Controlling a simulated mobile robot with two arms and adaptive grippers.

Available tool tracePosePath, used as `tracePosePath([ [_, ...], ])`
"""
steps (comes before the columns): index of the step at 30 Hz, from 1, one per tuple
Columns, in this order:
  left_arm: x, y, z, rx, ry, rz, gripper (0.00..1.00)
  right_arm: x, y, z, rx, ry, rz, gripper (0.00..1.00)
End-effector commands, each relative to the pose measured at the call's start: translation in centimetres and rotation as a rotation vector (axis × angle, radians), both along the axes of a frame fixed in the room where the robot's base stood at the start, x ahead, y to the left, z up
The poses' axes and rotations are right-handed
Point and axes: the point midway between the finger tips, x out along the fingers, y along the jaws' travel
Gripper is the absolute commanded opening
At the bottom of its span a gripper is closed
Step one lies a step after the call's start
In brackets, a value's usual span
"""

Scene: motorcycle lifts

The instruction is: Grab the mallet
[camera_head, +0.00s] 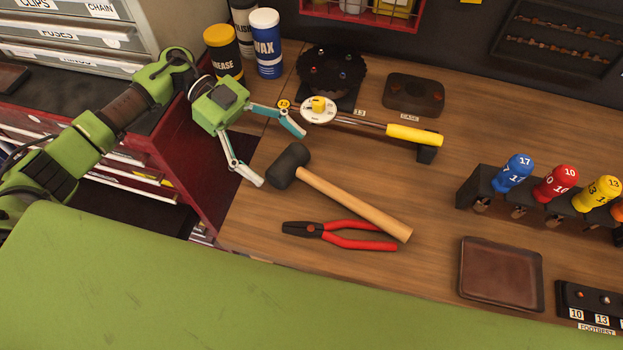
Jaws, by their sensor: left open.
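The mallet lies on the wooden bench, with a black head (288,166) and a light wooden handle (355,204) that runs down to the right. My left gripper (282,158) comes in from the upper left. Its two fingers are spread wide and hold nothing. One fingertip is above the mallet head and the other is just left of it. I cannot tell how high the fingers are above the bench. My right gripper is not in view.
Red-handled pliers (340,235) lie just below the mallet. A yellow-handled tool (400,133) rests above it. Grease (222,50) and wax (266,45) containers stand at the back. A brown tray (500,298) and numbered T-handles (555,184) are to the right.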

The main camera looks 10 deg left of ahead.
Motion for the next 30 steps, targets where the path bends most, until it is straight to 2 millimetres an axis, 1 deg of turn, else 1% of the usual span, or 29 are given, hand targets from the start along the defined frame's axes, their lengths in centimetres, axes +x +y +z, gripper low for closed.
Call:
tracePosePath([
  [1,-0.2,-0.6,0.1,-0.002,0.001,-0.002,0.82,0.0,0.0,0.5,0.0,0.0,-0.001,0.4],
  [5,-0.7,-1.8,-0.4,-0.002,0.003,-0.001,0.82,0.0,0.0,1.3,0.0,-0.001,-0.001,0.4],
  [8,-1.1,-3.1,-0.8,-0.003,0.003,-0.001,0.82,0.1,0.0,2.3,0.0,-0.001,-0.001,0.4],
  [10,-1.3,-4.1,-1.3,-0.003,0.001,-0.001,0.82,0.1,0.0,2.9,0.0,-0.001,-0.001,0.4],
  [12,-1.6,-4.9,-1.8,-0.003,0.002,-0.002,0.82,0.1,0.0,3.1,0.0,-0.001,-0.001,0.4],
  [16,-1.9,-5.7,-2.3,-0.001,-0.001,0.001,0.82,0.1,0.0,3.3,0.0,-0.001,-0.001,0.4],
  [22,-1.9,-5.7,-2.5,0.0,-0.002,0.001,0.82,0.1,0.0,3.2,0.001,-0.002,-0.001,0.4],
  [23,-1.9,-5.7,-2.5,0.0,-0.002,0.001,0.79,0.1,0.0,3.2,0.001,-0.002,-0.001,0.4],
  [24,-1.9,-5.7,-2.5,0.0,-0.002,0.001,0.69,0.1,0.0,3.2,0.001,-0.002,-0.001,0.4],
  [26,-1.9,-5.7,-2.5,0.0,-0.002,0.001,0.53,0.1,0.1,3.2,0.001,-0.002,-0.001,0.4],
  [27,-1.9,-5.7,-2.5,0.0,-0.002,0.001,0.43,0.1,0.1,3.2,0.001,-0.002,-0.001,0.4],
  [28,-1.9,-5.7,-2.5,0.0,-0.002,0.001,0.35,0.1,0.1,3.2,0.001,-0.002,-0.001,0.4],
  [29,-1.9,-5.7,-2.5,0.0,-0.002,0.001,0.3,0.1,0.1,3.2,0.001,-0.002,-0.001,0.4],
  [30,-1.9,-5.7,-2.5,0.001,-0.001,0.001,0.3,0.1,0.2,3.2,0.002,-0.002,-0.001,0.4],
])
